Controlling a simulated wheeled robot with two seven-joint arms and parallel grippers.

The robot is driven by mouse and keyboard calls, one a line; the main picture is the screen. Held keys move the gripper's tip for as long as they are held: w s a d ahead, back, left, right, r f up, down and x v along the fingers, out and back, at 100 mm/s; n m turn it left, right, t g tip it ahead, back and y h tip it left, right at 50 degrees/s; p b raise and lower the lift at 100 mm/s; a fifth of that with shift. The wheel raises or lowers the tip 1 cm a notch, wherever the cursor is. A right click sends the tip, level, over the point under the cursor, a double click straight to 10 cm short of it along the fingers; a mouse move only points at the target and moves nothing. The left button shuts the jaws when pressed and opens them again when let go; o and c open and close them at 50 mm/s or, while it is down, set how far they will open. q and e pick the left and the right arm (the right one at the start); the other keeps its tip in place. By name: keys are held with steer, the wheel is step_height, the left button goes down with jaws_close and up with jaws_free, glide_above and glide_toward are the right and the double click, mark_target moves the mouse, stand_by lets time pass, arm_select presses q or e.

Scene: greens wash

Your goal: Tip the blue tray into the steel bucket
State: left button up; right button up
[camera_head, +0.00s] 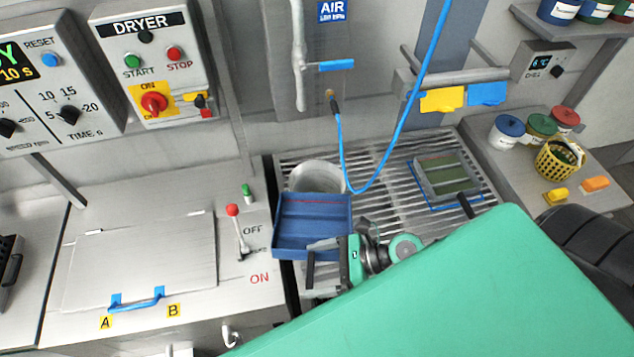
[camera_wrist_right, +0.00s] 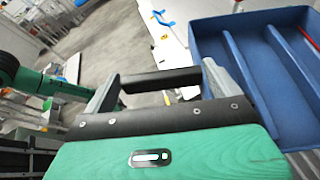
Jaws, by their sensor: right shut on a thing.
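The blue tray (camera_head: 312,218) is in the middle of the head view, its open side facing up, with ridges along its floor. No greens can be made out in it. In the right wrist view the tray (camera_wrist_right: 212,40) is at the right, with a red strip at its edge. My right gripper (camera_head: 322,258) is shut on the tray's near side, and a dark bar (camera_wrist_right: 160,80) spans its fingers. The steel bucket (camera_head: 318,172) stands just behind the tray, its lower part hidden by it. My left gripper is not in view.
A slatted steel drain rack (camera_head: 385,165) lies under the bucket. A blue air hose (camera_head: 410,95) hangs behind it. A lever with a red knob (camera_head: 233,211) stands left of the tray. A green-topped scale (camera_head: 447,174) and a yellow basket (camera_head: 557,160) are to the right.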

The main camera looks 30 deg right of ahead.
step_height(320, 180, down, 6)
steer(key=s+a+n+t+b, duration=0.1)
steer(key=s+b, duration=0.1)
steer(key=b, duration=0.1)
steer(key=shift+s+a+f+h, duration=0.15)
steer(key=shift+a+h, duration=0.05)
steer(key=shift+h, duration=0.1)
steer(key=shift+n, duration=0.3)
